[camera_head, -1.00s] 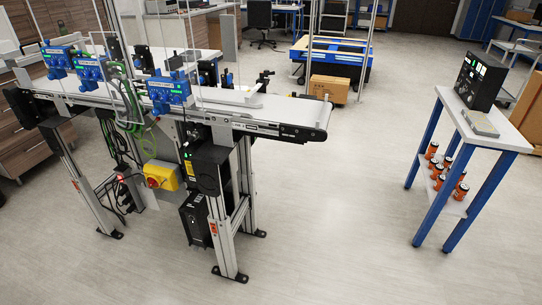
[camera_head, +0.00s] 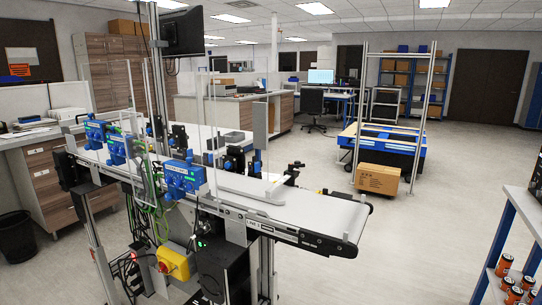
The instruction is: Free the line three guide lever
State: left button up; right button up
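A belt conveyor (camera_head: 335,213) on an aluminium frame runs from the left to the middle of the view. Several blue units (camera_head: 183,178) with small lit displays are mounted along its near side. Small black fittings (camera_head: 234,160) stand along its far side. A black and yellow part (camera_head: 292,172) sits at the belt's far edge, toward its right end. I cannot tell which part is the line three guide lever. Clear upright panels partly cover the belt. Neither of my grippers is in view.
A yellow box with a red knob (camera_head: 174,262) hangs under the conveyor. A blue-legged shelf (camera_head: 512,250) with orange cans is at the right edge. The floor between is clear.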

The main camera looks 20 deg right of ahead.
aim_at(290, 166)
jog(key=i+l+u, duration=0.1)
jog(key=l, duration=0.3)
jog(key=i+l, duration=0.15)
jog(key=l, duration=0.25)
jog(key=i+l+u, duration=0.15)
jog(key=l, duration=0.3)
jog(key=l+u, duration=0.1)
jog(key=l, duration=0.3)
jog(key=i+l, duration=0.15)
jog(key=l, duration=0.3)
jog(key=u, duration=0.05)
